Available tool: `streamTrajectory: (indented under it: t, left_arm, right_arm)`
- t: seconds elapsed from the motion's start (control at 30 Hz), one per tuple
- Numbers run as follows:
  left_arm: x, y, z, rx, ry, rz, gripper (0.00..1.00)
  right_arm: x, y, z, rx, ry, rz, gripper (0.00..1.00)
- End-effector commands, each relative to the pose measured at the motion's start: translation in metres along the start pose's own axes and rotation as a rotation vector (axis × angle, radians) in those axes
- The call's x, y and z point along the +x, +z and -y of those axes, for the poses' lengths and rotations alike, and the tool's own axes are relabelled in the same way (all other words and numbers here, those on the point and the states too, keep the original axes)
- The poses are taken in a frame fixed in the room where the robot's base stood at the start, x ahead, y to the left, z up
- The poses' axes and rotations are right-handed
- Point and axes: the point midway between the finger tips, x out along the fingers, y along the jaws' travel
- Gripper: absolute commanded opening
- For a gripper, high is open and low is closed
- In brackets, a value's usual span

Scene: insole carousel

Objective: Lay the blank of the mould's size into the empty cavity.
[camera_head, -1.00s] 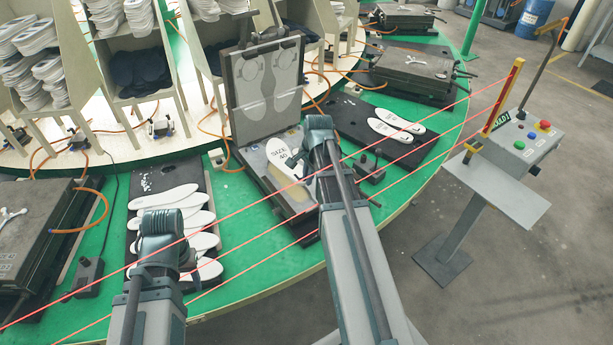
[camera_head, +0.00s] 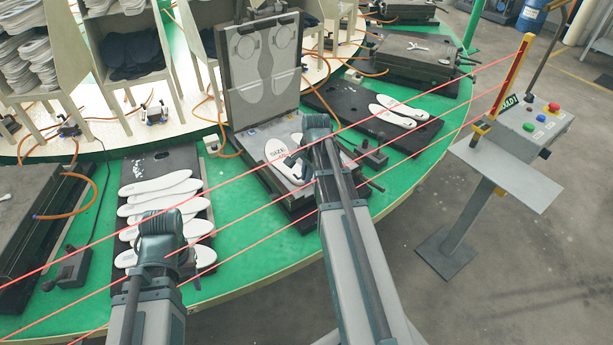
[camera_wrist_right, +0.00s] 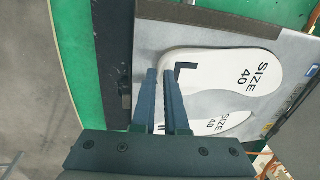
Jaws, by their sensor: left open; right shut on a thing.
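The open mould (camera_head: 305,208) stands mid-table, lid (camera_head: 262,70) raised. My right gripper (camera_wrist_right: 161,72) is shut on the heel end of a white blank (camera_wrist_right: 220,75) marked L, SIZE 40. This blank lies over the mould's left side, also seen in the head view (camera_head: 279,157); whether it is fully seated I cannot tell. A second SIZE 40 blank (camera_wrist_right: 228,124) lies beside it on the mould's right side, partly hidden by my gripper. My left gripper (camera_head: 183,268) is open, above the near end of the left board, its fingers mostly hidden.
Several white blanks lie on the left black board (camera_head: 180,160). Two more lie on the right black board (camera_head: 340,105). A control box (camera_head: 530,125) with coloured buttons stands on a stand at the right. Shelves with stacked insoles rise behind. Red lines cross the view.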

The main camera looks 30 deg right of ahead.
Motion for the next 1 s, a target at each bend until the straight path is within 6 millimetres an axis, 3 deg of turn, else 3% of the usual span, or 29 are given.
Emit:
streamTrajectory:
  t: [0.23, 0.73, 0.77, 0.9, 1.0]
  left_arm:
    - [0.016, -0.001, -0.002, 0.0, 0.0, 0.0, 0.5]
    - [0.019, -0.001, -0.002, 0.0, 0.0, 0.0, 0.5]
    - [0.019, -0.001, -0.002, 0.0, 0.0, 0.0, 0.5]
    - [0.019, -0.001, -0.002, 0.0, 0.0, 0.0, 0.5]
    - [0.019, -0.001, -0.002, 0.0, 0.0, 0.0, 0.5]
  right_arm:
    - [0.015, 0.0, -0.003, 0.0, 0.0, 0.0, 0.0]
    - [0.018, 0.0, -0.004, 0.0, 0.0, 0.0, 0.0]
    - [0.018, 0.0, -0.004, 0.0, 0.0, 0.0, 0.13]
    - [0.018, 0.0, -0.004, 0.0, 0.0, 0.0, 0.38]
    - [0.018, 0.0, -0.004, 0.0, 0.0, 0.0, 0.46]
